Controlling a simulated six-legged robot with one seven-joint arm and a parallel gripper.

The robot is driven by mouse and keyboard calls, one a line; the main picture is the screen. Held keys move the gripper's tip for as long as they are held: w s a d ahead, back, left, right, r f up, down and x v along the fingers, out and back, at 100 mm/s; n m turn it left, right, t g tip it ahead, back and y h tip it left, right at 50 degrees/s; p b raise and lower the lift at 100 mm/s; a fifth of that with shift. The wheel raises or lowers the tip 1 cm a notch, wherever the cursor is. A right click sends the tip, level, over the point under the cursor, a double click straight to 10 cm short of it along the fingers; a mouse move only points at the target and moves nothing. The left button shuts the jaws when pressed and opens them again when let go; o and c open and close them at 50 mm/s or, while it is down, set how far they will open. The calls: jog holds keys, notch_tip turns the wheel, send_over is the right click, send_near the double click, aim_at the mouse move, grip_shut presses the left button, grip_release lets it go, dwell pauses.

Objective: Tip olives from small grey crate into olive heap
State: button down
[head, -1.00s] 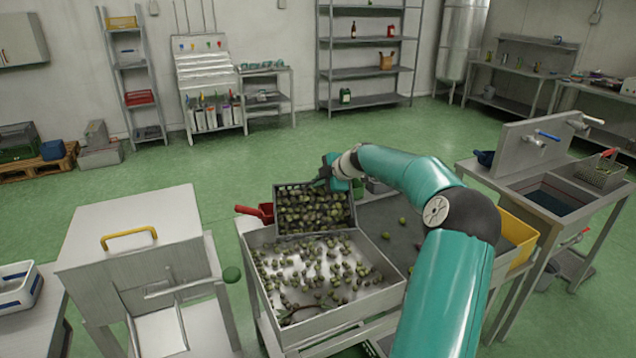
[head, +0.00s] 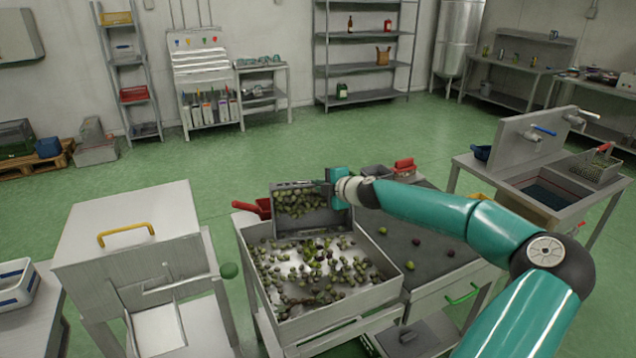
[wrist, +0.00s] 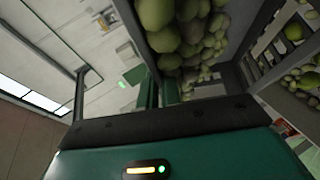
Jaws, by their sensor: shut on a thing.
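The small grey crate (head: 325,222) is held by my gripper (head: 333,190) at the back edge of the metal tray (head: 350,300). The crate is tilted, its open side facing the front. Olives still lie inside it, bunched towards its upper left. The olive heap (head: 305,268) is a loose spread of green and dark olives in the tray below, with bare metal showing between them. In the wrist view, olives (wrist: 185,35) fill the crate close to my gripper, which is shut on the crate's rim; the fingertips are mostly hidden.
A grey worktop (head: 425,240) with a few stray olives lies right of the tray. A red scoop (head: 255,208) is behind the tray's left corner. A lidded machine with a yellow handle (head: 127,232) stands left. A sink (head: 545,200) stands right.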

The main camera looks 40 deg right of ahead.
jog(key=s+a+f+n+t, duration=0.2)
jog(key=s+a+t, duration=0.3)
jog(key=s, duration=0.3)
jog(key=shift+s+f+n+t+h, duration=0.15)
jog(key=shift+f+n+t+h, duration=0.25)
jog(key=shift+n+t, duration=0.15)
dwell(0.5)
jog(key=shift+a, duration=0.1)
dwell(1.5)
